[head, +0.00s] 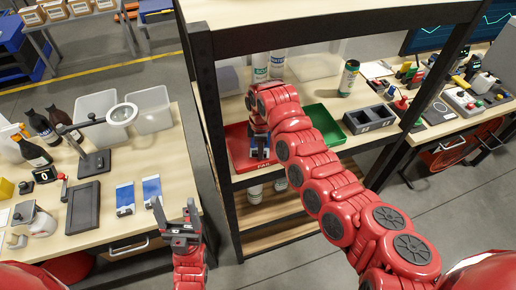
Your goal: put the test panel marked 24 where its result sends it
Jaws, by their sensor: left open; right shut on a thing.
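My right gripper (259,136) is shut on a blue-and-white test panel (260,153) at the red tray (241,160) on the rack shelf. The panel is over or in the tray; whether it touches the floor of the tray I cannot tell. Its mark is hidden or too small to read. The green tray (335,135) lies to the right, partly behind my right arm. My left gripper (177,222) is open and empty above the front edge of the left bench. Two blue-and-white panels (125,198) (152,188) lie on that bench, their marks unreadable.
The left bench holds a magnifier lamp (122,114), a dark flat tray (83,207), clear bins (150,108) and brown bottles (34,151). A dark divided holder (369,119) and a can (348,78) stand on the shelf. The black rack post (211,110) stands beside the red tray.

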